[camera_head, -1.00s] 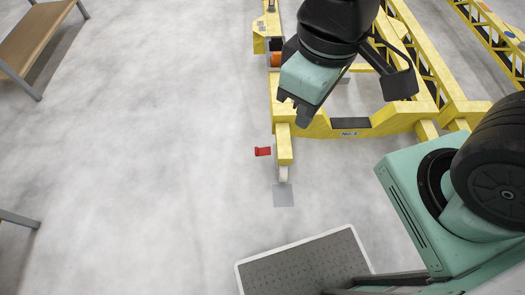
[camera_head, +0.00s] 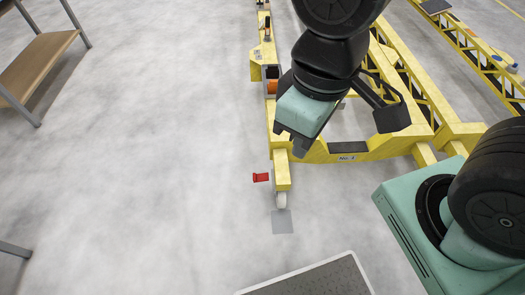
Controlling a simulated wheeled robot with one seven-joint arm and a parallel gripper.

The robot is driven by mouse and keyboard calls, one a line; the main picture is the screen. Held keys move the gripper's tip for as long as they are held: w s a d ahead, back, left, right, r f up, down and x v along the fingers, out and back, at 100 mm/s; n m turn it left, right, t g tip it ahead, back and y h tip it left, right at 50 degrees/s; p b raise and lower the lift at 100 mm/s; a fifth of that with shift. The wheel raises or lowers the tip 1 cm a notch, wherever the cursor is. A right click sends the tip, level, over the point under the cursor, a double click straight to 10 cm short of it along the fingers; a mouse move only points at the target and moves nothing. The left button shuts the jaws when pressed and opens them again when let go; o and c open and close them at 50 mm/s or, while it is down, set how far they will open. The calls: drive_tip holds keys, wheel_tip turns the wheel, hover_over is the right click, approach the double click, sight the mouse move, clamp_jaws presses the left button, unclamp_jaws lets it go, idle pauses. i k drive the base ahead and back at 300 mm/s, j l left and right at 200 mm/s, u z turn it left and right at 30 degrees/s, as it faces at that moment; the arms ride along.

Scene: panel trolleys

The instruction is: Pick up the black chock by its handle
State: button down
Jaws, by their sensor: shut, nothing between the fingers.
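I cannot make out a black chock for certain. A dark piece with an orange part (camera_head: 271,87) sits in a bracket on the left beam of the yellow trolley (camera_head: 283,176); it is too small to tell what it is. My gripper (camera_head: 299,150) is shut and empty. In the picture it overlaps the trolley's near left corner, just above the caster wheel (camera_head: 281,200). Its height above the trolley is unclear. My arm hides part of the trolley frame behind it.
A red piece (camera_head: 261,177) is beside the trolley's near end. A grey plate (camera_head: 282,222) lies on the floor by the wheel. A brown-topped table (camera_head: 40,65) stands at the upper left. Another yellow frame (camera_head: 485,60) is at the upper right.

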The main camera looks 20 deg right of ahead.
sight(272, 71)
drive_tip(key=i+j+u, duration=0.25)
drive_tip(key=j, duration=0.15)
drive_tip(key=i+j+u, duration=0.1)
drive_tip(key=j+u, duration=0.15)
drive_tip(key=i+j+u, duration=0.25)
drive_tip(key=j, duration=0.15)
drive_tip(key=i+j+u, duration=0.2)
drive_tip(key=i+j, duration=0.15)
drive_tip(key=i+j+u, duration=0.15)
drive_tip(key=i, duration=0.3)
drive_tip(key=i+j+z, duration=0.1)
drive_tip(key=i+z, duration=0.25)
drive_tip(key=i+j+z, duration=0.2)
drive_tip(key=i+z, duration=0.15)
drive_tip(key=i, duration=0.15)
drive_tip(key=i+l+z, duration=0.2)
drive_tip(key=i+z, duration=1)
drive_tip(key=i+j+z, duration=0.15)
drive_tip(key=i+z, duration=0.55)
drive_tip(key=i+j+z, duration=0.1)
drive_tip(key=i+z, duration=0.15)
drive_tip(key=i, duration=0.1)
